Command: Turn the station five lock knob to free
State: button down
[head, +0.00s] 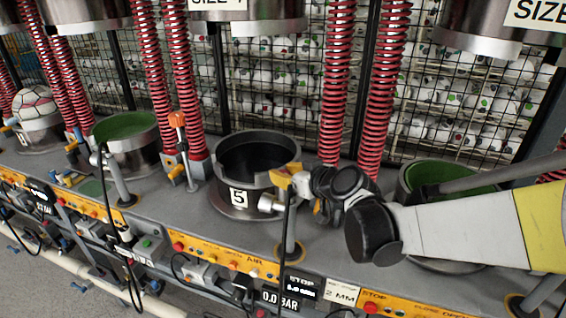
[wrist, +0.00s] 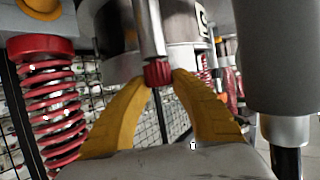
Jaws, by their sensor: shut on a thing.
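The station five pot (head: 228,172) is a dark open metal cylinder marked 5, in the middle of the head view. My gripper (head: 287,179), with yellow fingers, is at the pot's right side, level with its upper wall. In the wrist view my gripper (wrist: 159,76) has its fingertips closed on a small red ribbed knob (wrist: 158,73) at the end of a metal rod. I take this as the lock knob; the fingers and wrist hide it in the head view. Any free or locked marking on it is not readable.
An upright lever with an orange top (head: 177,120) stands left of the pot. Red coil springs (head: 333,85) rise behind it. A post with a hanging black cable (head: 289,218) stands just in front of my gripper. A green-lined pot (head: 128,128) is further left.

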jog(key=shift+n+g+y, duration=1.9)
jog(key=shift+n, duration=0.4)
jog(key=c, duration=1.1)
grip_release()
jog(key=shift+o, duration=0.2)
jog(key=v, duration=1.2)
jog(key=shift+w, duration=0.1)
